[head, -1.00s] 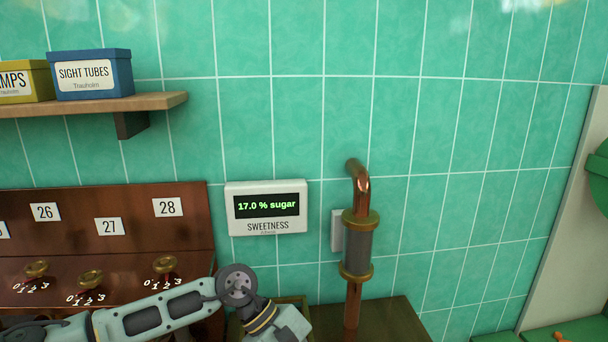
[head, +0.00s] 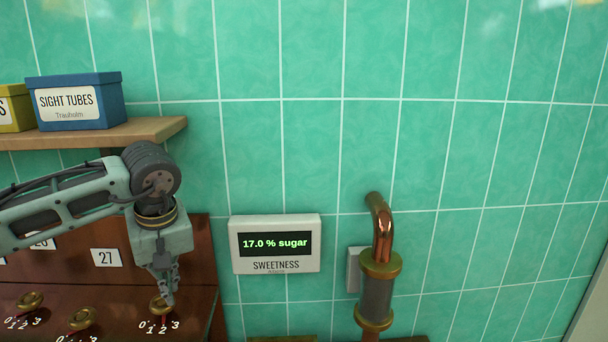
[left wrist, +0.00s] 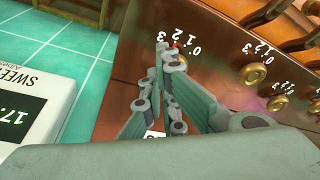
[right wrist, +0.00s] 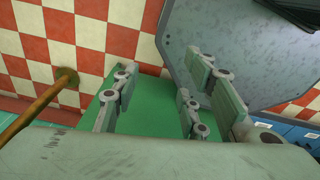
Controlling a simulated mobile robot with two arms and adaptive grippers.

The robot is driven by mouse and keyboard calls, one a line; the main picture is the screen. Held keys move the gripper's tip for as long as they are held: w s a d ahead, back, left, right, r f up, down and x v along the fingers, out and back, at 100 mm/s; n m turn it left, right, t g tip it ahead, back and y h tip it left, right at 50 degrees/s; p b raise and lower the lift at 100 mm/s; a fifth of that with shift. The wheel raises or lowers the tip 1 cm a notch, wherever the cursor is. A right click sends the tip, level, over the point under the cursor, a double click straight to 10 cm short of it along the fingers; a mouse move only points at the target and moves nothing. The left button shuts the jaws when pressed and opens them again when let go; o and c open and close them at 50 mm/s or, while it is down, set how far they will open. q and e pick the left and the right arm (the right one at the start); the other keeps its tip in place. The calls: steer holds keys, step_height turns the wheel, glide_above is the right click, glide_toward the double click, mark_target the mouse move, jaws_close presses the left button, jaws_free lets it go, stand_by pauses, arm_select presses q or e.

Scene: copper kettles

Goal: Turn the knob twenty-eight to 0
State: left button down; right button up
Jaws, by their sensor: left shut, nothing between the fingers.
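Knob twenty-eight (head: 160,304) is a small brass knob on the sloped copper panel, with a 0 1 2 3 scale below it. My left gripper (head: 168,296) is shut and points down, its tips at the knob and partly covering it. Whether they touch it I cannot tell. The left wrist view shows the closed fingers (left wrist: 172,62) over the knob, beside the 0 1 2 3 scale. The pointer's setting is unclear. The 28 label is hidden behind the gripper. My right gripper (right wrist: 158,88) shows only in its wrist view, open and empty.
Knob 27 (head: 82,318) and another brass knob (head: 30,300) stand to the left. A display (head: 275,244) reads 17.0 % sugar. A copper pipe (head: 380,225) rises further right. A shelf (head: 120,134) with a blue box (head: 75,101) hangs above my left arm.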

mark_target(163, 306)
arm_select(q)
steer(key=b+x, duration=0.2)
steer(key=x, duration=0.1)
steer(key=s+b+x, duration=0.1)
steer(key=b+x, duration=0.1)
steer(key=shift+d+f, duration=0.2)
steer(key=shift+f, duration=0.25)
steer(key=shift+s, duration=0.1)
